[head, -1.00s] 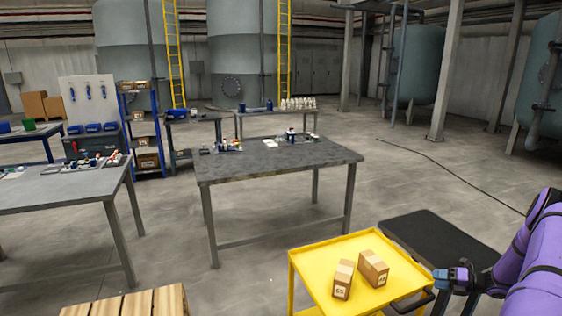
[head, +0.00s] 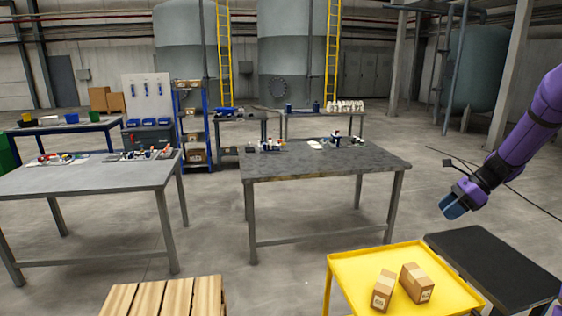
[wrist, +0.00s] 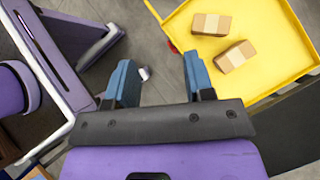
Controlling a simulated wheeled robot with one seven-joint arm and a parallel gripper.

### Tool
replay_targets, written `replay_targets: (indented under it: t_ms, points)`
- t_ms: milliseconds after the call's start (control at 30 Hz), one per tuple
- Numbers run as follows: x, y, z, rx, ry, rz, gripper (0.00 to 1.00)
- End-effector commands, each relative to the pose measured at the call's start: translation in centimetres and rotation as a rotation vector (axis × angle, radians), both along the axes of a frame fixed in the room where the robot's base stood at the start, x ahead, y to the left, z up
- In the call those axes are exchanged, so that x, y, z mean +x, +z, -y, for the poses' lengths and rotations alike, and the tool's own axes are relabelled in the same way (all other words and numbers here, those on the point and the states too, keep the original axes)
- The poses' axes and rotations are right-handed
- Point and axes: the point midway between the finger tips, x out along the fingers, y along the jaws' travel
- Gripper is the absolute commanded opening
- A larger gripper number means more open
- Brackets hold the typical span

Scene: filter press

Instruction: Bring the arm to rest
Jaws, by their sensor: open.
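My gripper (head: 455,209) is at the right of the head view, on my purple arm, raised above the yellow cart and the black platform. In the wrist view my gripper (wrist: 155,80) shows two blue fingers spread apart with grey floor between them. It is open and holds nothing. A small pale thing on the floor shows between the fingers; I cannot tell what it is.
A yellow cart (head: 350,272) carries two brown boxes, one (head: 384,290) left of the other (head: 417,283). A black platform (head: 490,262) stands beside it. A grey table (head: 330,168) is behind, another (head: 80,185) at left. A wooden pallet (head: 165,298) lies in front.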

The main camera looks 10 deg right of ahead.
Motion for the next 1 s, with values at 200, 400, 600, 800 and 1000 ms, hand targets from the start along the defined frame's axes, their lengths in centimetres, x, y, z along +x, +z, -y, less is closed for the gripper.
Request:
replay_targets:
  t_ms: [200,400,600,800,1000]
  points:
    - [-2.3,6.2,-6.0,-0.171,0.267,0.125,0.48]
    - [-5.4,10.6,-10.8,-0.317,0.512,0.236,0.48]
    - [-9.4,14.2,-15.1,-0.456,0.758,0.350,0.48]
    - [-13.9,16.9,-18.7,-0.592,1.002,0.462,0.48]
    - [-18.8,18.7,-21.4,-0.726,1.242,0.572,0.48]
